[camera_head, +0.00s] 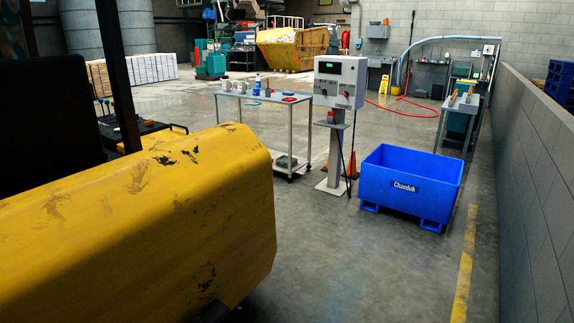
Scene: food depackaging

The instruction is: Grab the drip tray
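I cannot pick out a drip tray with certainty. A flat grey object (287,161) lies low under the metal table (262,98); it is too small to tell what it is. Neither of my grippers shows in the head view.
A large scuffed yellow machine body (150,215) fills the left foreground. A blue bin (410,207) stands on the floor at the right, beside a grey control box on a post (340,82). A grey block wall (535,185) runs along the right. The wet floor in the middle foreground is clear.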

